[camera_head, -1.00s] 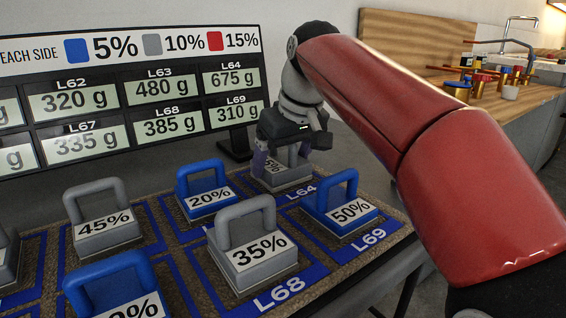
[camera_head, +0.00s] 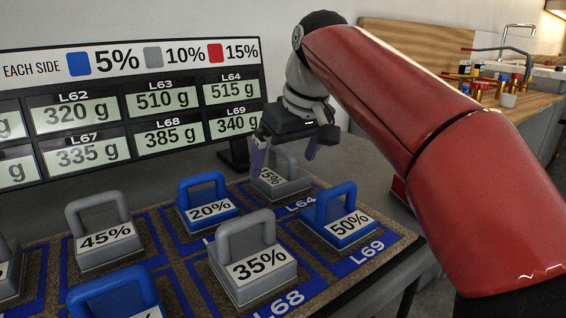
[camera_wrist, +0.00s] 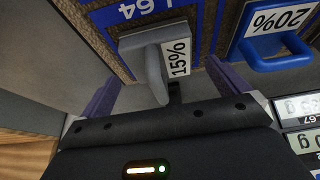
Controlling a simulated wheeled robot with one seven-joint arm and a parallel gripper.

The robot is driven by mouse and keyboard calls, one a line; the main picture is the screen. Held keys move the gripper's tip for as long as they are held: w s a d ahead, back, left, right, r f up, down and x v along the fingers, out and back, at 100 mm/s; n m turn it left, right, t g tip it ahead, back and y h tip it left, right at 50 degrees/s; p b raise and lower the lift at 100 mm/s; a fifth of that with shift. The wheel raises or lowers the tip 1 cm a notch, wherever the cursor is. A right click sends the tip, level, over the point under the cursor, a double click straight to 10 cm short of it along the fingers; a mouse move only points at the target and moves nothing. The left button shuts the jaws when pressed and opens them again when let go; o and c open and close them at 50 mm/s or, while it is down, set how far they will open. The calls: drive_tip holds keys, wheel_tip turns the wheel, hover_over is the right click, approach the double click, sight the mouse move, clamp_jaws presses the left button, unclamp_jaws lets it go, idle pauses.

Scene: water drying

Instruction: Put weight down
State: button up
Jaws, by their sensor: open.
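The grey weight labelled 15% (camera_head: 288,186) sits on the L64 pad at the back right of the mat, upright. It also shows in the wrist view (camera_wrist: 150,60), with its handle toward me. My gripper (camera_head: 285,155) is open above it, one purple finger on each side of its handle. In the wrist view my gripper's fingers (camera_wrist: 163,78) are spread wide, apart from the handle. The L64 display (camera_head: 235,91) reads 515 g.
The blue 20% weight (camera_head: 209,203), blue 50% weight (camera_head: 338,217), grey 35% weight (camera_head: 250,265) and grey 45% weight (camera_head: 103,235) stand close by on the mat. The display board (camera_head: 120,165) rises behind. A wooden counter (camera_head: 530,110) is at the back right.

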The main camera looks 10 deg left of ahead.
drive_tip(key=p+v, duration=0.2)
drive_tip(key=v, duration=0.6)
drive_tip(key=shift+r, duration=0.3)
drive_tip(key=shift+s+d, duration=0.1)
